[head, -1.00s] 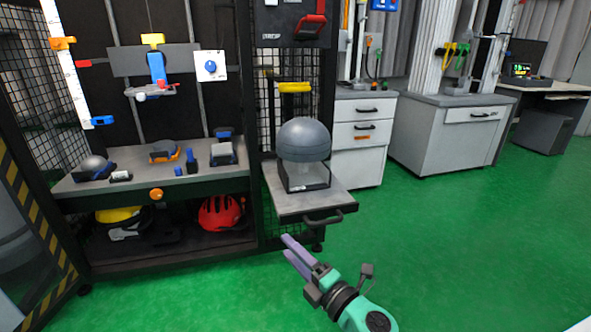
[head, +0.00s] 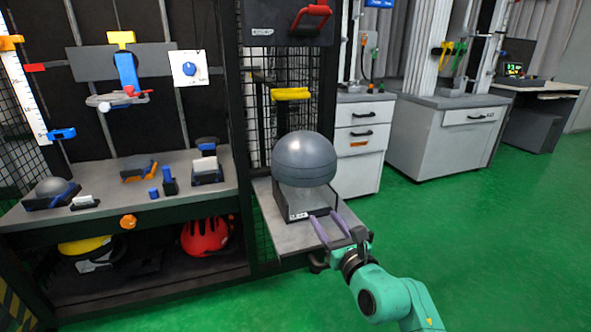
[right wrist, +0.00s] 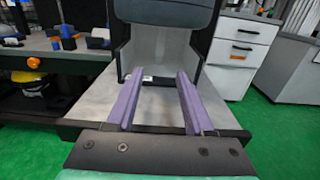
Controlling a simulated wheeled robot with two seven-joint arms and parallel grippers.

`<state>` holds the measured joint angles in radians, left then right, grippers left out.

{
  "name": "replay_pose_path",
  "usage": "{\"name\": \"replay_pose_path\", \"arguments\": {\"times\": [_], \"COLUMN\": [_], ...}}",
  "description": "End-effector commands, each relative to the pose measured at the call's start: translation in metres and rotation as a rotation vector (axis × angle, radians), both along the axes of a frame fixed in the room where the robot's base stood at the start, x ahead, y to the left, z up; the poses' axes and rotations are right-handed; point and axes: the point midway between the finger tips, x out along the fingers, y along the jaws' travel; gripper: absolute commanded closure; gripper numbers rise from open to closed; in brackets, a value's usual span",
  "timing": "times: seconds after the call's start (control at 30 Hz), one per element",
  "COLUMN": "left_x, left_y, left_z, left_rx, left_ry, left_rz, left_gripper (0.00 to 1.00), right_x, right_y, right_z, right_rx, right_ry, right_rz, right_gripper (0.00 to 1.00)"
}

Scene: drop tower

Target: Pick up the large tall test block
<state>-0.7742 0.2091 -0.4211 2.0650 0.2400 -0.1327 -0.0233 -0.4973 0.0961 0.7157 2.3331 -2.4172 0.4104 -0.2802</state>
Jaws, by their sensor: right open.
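I cannot tell for sure which thing is the large tall test block. A dark blue upright block (head: 169,181) stands on the main bench, with a shorter blue piece (head: 153,194) beside it. A large grey domed body (head: 305,158) sits over an open dark-edged holder (head: 290,205) on the side shelf. In the right wrist view the dome's lower part (right wrist: 165,12) shows at the top. My right gripper (head: 323,217) is open, its purple fingers over the side shelf, pointing at the holder. My left gripper is not in view.
The side shelf (head: 270,215) has bare room around the holder. A yellow bar (head: 290,94) hangs above the dome. The main bench (head: 110,208) holds several small fixtures. A red helmet (head: 205,236) lies below it. Green floor is clear at right.

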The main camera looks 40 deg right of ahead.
Motion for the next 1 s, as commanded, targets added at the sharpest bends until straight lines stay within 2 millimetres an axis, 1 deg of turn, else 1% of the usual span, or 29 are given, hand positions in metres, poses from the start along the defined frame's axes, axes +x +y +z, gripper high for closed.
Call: {"name": "replay_pose_path", "arguments": {"times": [0.07, 0.13, 0.33, 0.4, 0.57, 0.7, 0.8, 1.0], "left_x": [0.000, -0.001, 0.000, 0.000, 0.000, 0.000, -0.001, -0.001], "left_y": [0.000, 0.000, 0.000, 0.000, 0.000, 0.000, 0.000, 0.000], "left_z": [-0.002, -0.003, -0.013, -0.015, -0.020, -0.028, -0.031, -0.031], "left_rx": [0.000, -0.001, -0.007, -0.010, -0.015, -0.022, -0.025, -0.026], "left_ry": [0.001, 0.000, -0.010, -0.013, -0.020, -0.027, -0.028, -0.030], "left_rz": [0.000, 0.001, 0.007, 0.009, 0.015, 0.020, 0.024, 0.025], "left_gripper": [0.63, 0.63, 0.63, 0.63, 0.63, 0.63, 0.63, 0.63], "right_x": [0.006, 0.020, 0.069, 0.081, 0.101, 0.126, 0.136, 0.137], "right_y": [-0.003, -0.007, -0.024, -0.028, -0.035, -0.044, -0.048, -0.048], "right_z": [0.000, 0.001, -0.001, -0.001, -0.002, -0.003, -0.001, -0.001], "right_rx": [-0.002, -0.004, -0.003, -0.002, -0.002, -0.001, -0.001, 0.000], "right_ry": [0.000, -0.004, -0.004, -0.003, -0.002, -0.001, -0.001, 0.001], "right_rz": [-0.001, 0.000, 0.001, 0.000, 0.001, 0.001, 0.000, 0.000], "right_gripper": [0.47, 0.47, 0.47, 0.47, 0.47, 0.47, 0.47, 0.47]}}
